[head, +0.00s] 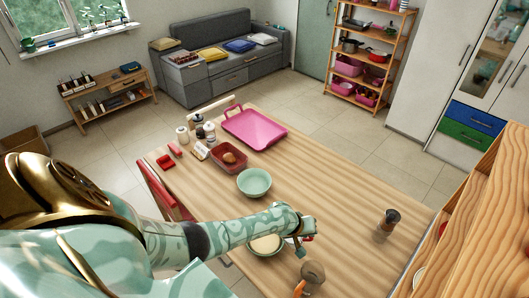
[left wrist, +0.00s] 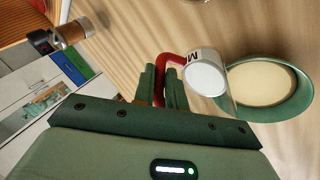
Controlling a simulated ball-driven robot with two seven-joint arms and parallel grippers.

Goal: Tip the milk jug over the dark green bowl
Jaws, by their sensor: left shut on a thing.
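The dark green bowl (left wrist: 278,117) is at the right of the left wrist view, holding something pale cream that fills much of its inside. In the head view the bowl (head: 266,255) sits on the table, partly behind my left forearm. My left gripper (left wrist: 160,88) is shut on the red handle of the white milk jug (left wrist: 207,62), which bears a letter M. The jug is beside the bowl and overlaps its near rim in this view; its exact tilt and height are unclear. In the head view my left gripper (head: 300,232) hides most of the jug. My right gripper is not in view.
A light green bowl (head: 254,182), a red tray (head: 229,158) and a pink tray (head: 254,129) stand farther back on the wooden table. A dark jar (head: 390,219) stands to the right. A brown round object (head: 313,271) is near the front edge.

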